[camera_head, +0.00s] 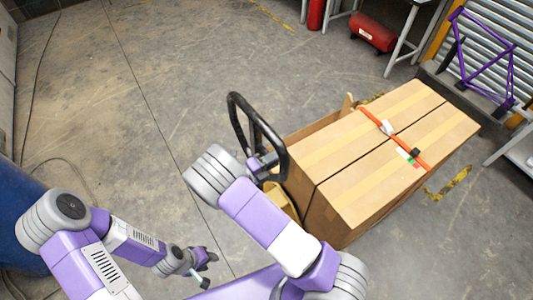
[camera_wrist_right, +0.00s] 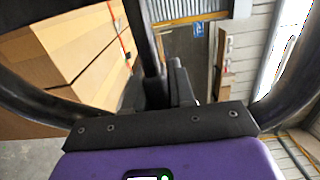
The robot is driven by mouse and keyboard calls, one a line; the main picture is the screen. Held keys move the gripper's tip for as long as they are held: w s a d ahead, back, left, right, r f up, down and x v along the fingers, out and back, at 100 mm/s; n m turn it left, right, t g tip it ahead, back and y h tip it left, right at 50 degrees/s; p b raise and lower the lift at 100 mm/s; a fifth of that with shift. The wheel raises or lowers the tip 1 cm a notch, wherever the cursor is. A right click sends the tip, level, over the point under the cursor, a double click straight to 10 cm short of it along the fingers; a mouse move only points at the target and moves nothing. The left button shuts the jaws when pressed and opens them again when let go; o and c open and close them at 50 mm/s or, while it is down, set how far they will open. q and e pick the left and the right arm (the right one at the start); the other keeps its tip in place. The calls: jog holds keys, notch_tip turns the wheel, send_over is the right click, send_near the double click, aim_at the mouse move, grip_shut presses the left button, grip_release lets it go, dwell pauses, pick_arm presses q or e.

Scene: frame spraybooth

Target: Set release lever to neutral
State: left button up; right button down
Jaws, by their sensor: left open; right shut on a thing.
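The pallet truck's black loop handle (camera_head: 240,118) stands upright at the near end of the loaded truck. My right gripper (camera_head: 268,161) is at the lower part of the loop, shut on a dark part that I take for the release lever. The lever is mostly hidden by the gripper, so its position cannot be read. In the right wrist view, the handle's dark bars (camera_wrist_right: 284,88) pass on both sides of the gripper (camera_wrist_right: 180,83). My left gripper (camera_head: 206,268) is open and empty, low at the bottom, well away from the handle.
Large cardboard boxes (camera_head: 375,165) with an orange strap (camera_head: 378,122) ride behind the handle. A red tank (camera_head: 372,33) and a purple frame (camera_head: 483,58) are at the back. A blue drum (camera_head: 22,225) stands at left. The concrete floor left of the handle is clear.

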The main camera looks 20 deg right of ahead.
jog(key=c, duration=1)
grip_release()
jog(key=shift+c, duration=0.2)
jog(key=shift+a, duration=0.15)
jog(key=b+v, duration=0.1)
jog(key=v, duration=0.6)
jog(key=shift+a, duration=0.2)
